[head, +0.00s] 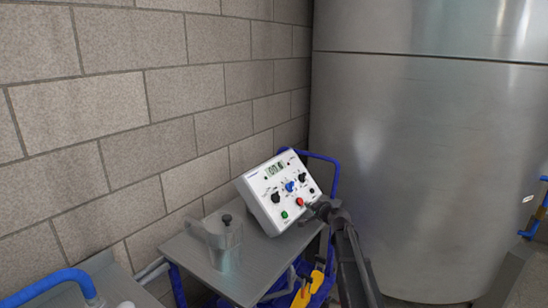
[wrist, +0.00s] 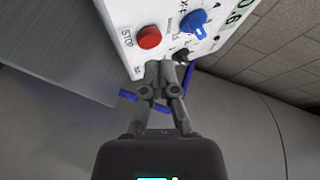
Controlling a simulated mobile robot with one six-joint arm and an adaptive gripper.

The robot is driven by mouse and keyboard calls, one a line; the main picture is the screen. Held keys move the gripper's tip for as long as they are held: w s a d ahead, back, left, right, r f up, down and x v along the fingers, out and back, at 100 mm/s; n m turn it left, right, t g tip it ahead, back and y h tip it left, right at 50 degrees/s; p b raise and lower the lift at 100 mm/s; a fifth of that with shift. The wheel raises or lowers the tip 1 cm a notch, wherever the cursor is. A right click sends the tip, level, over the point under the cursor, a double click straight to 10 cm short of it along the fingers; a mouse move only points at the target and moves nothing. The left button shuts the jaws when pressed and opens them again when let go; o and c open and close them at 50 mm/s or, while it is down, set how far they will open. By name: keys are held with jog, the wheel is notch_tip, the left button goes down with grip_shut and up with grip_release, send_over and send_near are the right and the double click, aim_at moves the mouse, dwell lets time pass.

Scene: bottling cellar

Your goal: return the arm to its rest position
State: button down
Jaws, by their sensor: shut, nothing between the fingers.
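My gripper (head: 328,208) is at the front right edge of a white control box with knobs, buttons and a small display (head: 278,188). In the wrist view my gripper (wrist: 161,72) is shut with nothing between its fingers. Its fingertips overlap the lower edge of the control box (wrist: 122,22), near a black knob and the red STOP button (wrist: 149,37). I cannot tell whether the fingertips touch the box. My arm reaches up from the bottom of the head view.
The box stands on a grey cart top (head: 190,252) with blue rails. A grey metal jug (head: 222,246) stands left of it. A block wall (head: 120,110) is behind, and a large steel tank (head: 420,160) is at the right. Yellow-handled items (head: 302,297) hang low by the cart.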

jog(key=s+a+f+n+g, duration=0.2)
jog(key=s+f+n+g, duration=0.15)
jog(key=s, duration=0.55)
jog(key=s+a+f+n+g, duration=0.25)
jog(key=s+f+g, duration=0.2)
jog(key=s, duration=0.55)
jog(key=s+d+f+n+g+h, duration=0.2)
jog(key=s+d+f+g+h, duration=0.1)
jog(key=s, duration=0.7)
jog(key=s+d+f+n+g+h, duration=0.2)
jog(key=s+d+f+h, duration=0.1)
jog(key=s, duration=0.7)
notch_tip(320, 180, up, 14)
jog(key=p, duration=1.3)
jog(key=shift+s, duration=0.3)
